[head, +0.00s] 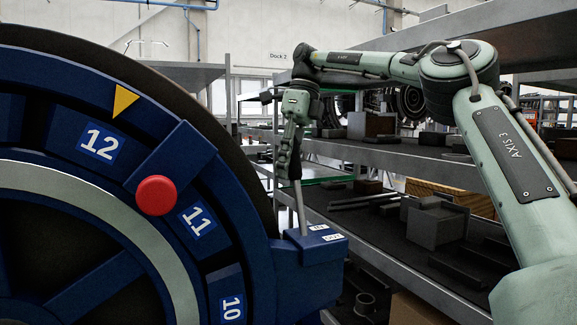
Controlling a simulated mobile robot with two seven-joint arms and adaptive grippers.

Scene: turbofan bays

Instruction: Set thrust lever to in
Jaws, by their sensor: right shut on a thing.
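The thrust lever (301,208) is a thin grey rod standing up from a blue box (308,275) at the right side of the big blue turbofan ring. It leans slightly to the left at its top. Two small white labels sit on the box top beside its foot, too small to read surely. My right gripper (293,172) comes down from above and is shut on the upper part of the lever, hiding its top end. My left gripper is not in view.
The blue ring (236,238) with numbered bays, a red button (156,195) and a yellow triangle (124,100) fills the left. Metal shelves (400,160) with dark boxes stand behind my right arm. A blue rail runs along the wall at the top.

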